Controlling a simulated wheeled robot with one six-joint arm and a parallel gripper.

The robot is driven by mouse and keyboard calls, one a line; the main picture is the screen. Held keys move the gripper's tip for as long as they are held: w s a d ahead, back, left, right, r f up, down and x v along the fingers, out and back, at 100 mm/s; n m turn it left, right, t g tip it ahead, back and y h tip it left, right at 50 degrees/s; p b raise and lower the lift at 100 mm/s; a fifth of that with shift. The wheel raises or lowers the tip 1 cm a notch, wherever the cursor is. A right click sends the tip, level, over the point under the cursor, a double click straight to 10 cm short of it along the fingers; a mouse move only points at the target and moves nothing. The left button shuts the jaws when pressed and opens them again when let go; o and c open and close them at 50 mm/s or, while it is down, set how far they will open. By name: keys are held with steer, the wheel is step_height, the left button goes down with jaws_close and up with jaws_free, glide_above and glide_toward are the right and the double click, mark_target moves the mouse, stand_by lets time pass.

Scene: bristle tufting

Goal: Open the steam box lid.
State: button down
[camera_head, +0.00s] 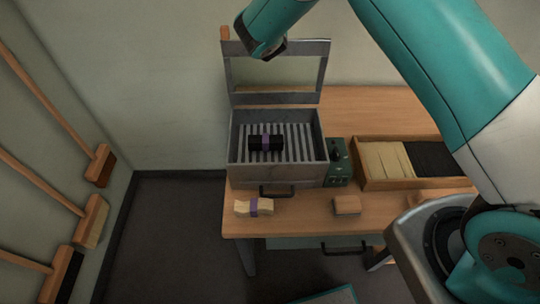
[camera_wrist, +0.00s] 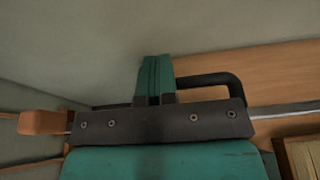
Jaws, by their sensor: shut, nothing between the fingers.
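The steam box (camera_head: 240,172) stands on the wooden bench with its framed lid (camera_head: 272,98) raised nearly upright at the back. Inside, a dark bundle with a purple band (camera_head: 265,143) lies on the slatted rack. My gripper (camera_wrist: 156,62) is shut and empty. In the head view my wrist is in front of the lid's upper left, and the fingertips are hidden. In the wrist view a black curved handle (camera_wrist: 220,80) shows beside the fingers; I cannot tell whether they touch it.
A purple-banded light bundle (camera_head: 254,207) and a wooden block (camera_head: 346,205) lie in front of the box. A green control unit (camera_head: 338,163) and a divided wooden tray (camera_head: 365,184) stand at its right. Brooms (camera_head: 100,165) hang on the left wall.

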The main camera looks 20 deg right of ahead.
steer(key=shift+s+d+f+g, duration=0.1)
steer(key=shift+s+f+g, duration=0.05)
steer(key=shift+f, duration=0.3)
steer(key=shift+s+d+f+g, duration=0.1)
steer(key=shift+f+g, duration=0.05)
steer(key=shift+f, duration=0.25)
step_height(320, 180, up, 11)
steer(key=s+a+p, duration=0.1)
steer(key=s+p, duration=0.1)
steer(key=p, duration=0.6)
steer(key=s+a+f+m+g+y+b, duration=0.1)
steer(key=s+m+g+b, duration=0.3)
steer(key=s+m, duration=0.4)
steer(key=s+a+f+m+g+y+b, duration=0.1)
steer(key=s+m+g+y+b, duration=0.3)
steer(key=s, duration=1.8)
steer(key=s+a+f+m+g+y+b, duration=0.1)
steer(key=s+m+g+b, duration=0.4)
steer(key=s+m, duration=0.9)
step_height(320, 180, down, 2)
steer(key=s+y+b, duration=0.1)
steer(key=b, duration=0.2)
steer(key=shift+s+f+g+y, duration=0.25)
steer(key=shift+s+g+y, duration=0.05)
steer(key=shift+s+y, duration=0.1)
steer(key=shift+w, duration=0.1)
